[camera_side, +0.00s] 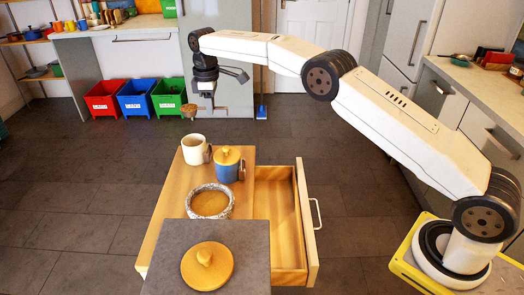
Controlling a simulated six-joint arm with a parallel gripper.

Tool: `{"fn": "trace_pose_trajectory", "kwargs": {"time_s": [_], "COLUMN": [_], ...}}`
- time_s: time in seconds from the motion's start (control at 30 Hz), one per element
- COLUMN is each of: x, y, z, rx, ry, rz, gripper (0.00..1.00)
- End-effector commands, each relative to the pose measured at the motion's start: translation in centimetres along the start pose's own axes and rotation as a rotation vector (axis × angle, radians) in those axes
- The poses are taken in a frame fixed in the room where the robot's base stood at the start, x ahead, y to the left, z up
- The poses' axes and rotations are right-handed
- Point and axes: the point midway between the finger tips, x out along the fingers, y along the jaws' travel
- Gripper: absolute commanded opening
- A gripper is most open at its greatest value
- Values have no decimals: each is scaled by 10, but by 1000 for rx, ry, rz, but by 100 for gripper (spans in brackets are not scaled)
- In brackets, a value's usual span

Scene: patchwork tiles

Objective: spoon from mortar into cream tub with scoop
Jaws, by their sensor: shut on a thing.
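My gripper (209,104) is shut on the scoop and hangs high above the back left of the wooden unit. The scoop's bowl (189,111) shows to the left of the fingers and looks brownish; I cannot tell for sure what it holds. Its handle is mostly hidden at the fingers. The cream tub (194,151) stands upright on the wooden top, below the scoop and apart from it. The mortar (228,211), a speckled grey stone bowl, stands nearer the front with tan contents inside.
A blue jar with a yellow lid (228,163) stands close to the tub's right. A round wooden lid (207,266) lies on a grey slab (165,245) in front. An open drawer (307,215) juts out right. Red, blue and green bins stand on the floor behind.

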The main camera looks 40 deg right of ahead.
Motion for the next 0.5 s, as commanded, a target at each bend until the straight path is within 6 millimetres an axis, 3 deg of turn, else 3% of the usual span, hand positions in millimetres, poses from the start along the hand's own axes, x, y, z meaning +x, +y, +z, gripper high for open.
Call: {"fn": "trace_pose_trajectory", "kwargs": {"time_s": [0.5], "x": [2], "y": [-1], "z": [-1], "rx": [-1], "ry": [-5], "rz": [31], "gripper": [0]}}
